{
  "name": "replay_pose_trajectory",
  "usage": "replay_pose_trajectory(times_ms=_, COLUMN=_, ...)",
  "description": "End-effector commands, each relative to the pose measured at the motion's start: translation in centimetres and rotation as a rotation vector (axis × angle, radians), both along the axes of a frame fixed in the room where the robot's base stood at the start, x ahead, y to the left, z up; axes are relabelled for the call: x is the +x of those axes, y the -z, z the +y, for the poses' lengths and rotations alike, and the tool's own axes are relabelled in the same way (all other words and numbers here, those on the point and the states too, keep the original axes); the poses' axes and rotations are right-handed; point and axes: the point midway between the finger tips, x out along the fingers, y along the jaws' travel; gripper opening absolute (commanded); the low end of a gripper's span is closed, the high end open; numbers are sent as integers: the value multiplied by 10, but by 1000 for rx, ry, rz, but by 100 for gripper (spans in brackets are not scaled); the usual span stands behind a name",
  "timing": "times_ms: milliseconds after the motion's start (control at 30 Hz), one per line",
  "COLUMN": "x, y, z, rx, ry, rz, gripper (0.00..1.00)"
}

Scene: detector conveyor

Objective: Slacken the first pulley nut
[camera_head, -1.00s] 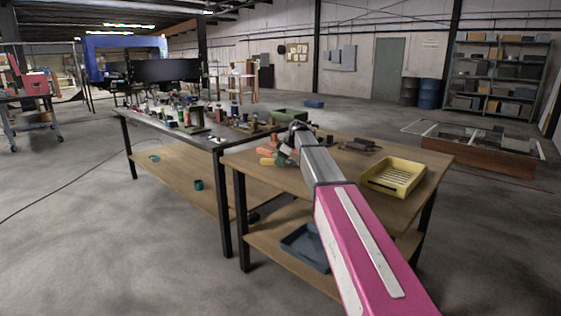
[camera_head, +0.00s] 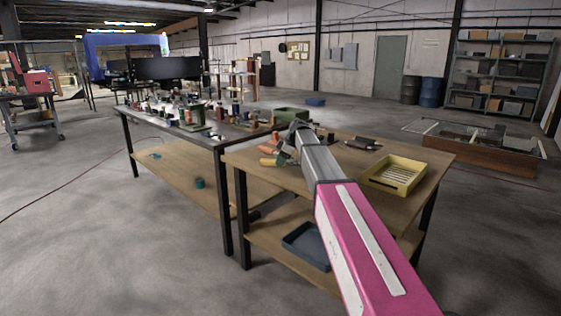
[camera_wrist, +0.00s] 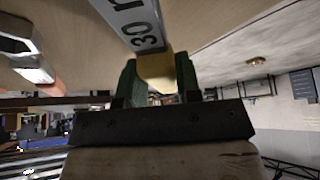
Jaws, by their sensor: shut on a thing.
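My gripper (camera_wrist: 158,76) has two green fingers shut on the yellow grip (camera_wrist: 156,68) of a grey wrench (camera_wrist: 132,18) marked "30" in the wrist view. The wrench's shank runs up out of that view, so its jaw end is hidden. A second wrench (camera_wrist: 25,52) with an orange-red grip lies at the left of the wrist view, apart from my fingers. In the head view my arm covers the fingers. Orange (camera_head: 270,149) and yellow (camera_head: 268,162) tool grips show at the near bench's left edge. I cannot make out the pulley nut.
The near wooden bench (camera_head: 345,196) carries a yellow tray (camera_head: 393,174) at right and a dark part (camera_head: 363,144) at the back. A green bin (camera_head: 291,115) stands behind. The left bench (camera_head: 150,121) is crowded with small items. A blue tray (camera_head: 307,246) sits on the lower shelf.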

Motion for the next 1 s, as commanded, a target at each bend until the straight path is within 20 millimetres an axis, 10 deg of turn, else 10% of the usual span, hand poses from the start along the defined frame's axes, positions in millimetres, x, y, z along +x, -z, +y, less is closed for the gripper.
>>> replay_pose_trajectory(times_ms=1000, x=-27, y=0, z=0, rx=-1, ry=-178, rz=1, gripper=0)
